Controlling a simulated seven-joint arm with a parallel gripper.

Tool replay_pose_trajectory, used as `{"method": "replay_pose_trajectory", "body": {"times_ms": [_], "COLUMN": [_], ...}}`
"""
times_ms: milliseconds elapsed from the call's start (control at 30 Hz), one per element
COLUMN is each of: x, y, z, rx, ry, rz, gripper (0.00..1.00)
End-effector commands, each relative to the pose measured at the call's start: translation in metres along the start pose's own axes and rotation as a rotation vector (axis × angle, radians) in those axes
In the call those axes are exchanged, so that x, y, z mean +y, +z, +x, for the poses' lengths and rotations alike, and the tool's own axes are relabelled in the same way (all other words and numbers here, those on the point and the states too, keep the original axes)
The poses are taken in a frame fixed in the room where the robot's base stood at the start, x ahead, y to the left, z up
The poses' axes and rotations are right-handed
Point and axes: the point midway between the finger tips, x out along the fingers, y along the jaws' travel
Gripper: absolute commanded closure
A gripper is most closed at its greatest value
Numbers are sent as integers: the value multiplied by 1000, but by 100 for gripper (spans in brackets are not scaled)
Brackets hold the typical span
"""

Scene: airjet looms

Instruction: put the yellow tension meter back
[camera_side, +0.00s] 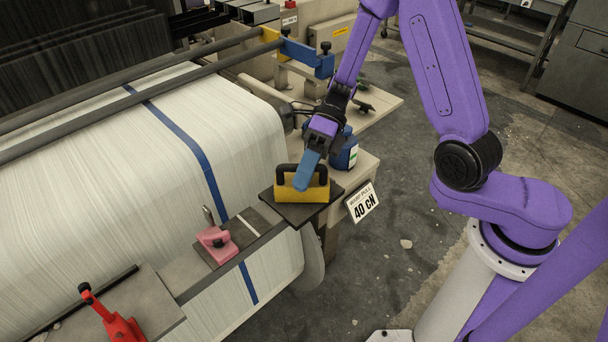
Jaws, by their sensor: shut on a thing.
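The yellow tension meter (291,192) is a yellow block with a black handle. It is on or just above a dark square pad (265,211) at the loom's front right corner; I cannot tell if it touches the pad. My gripper (305,178), with blue fingers, comes down from above and is shut on the meter at its handle. The fingers hide part of the handle.
A blue bottle (345,152) stands just behind my gripper. A "40 cN" sign (362,203) hangs right of the pad. A pink clamp (216,244) and a red clamp (112,316) sit along the loom's front rail. White cloth (120,170) with a blue stripe fills the left.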

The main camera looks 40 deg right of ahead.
Motion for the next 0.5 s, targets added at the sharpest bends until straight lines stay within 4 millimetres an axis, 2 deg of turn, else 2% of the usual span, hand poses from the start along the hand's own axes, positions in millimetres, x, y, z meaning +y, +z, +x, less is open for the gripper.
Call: {"method": "replay_pose_trajectory", "body": {"times_ms": [433,467,500], "x": [-4,-4,-4], "y": [-1,-1,-1], "z": [3,3,3], "rx": [0,0,0], "ry": [2,0,0], "rz": [0,0,-1], "gripper": [100,69,56]}}
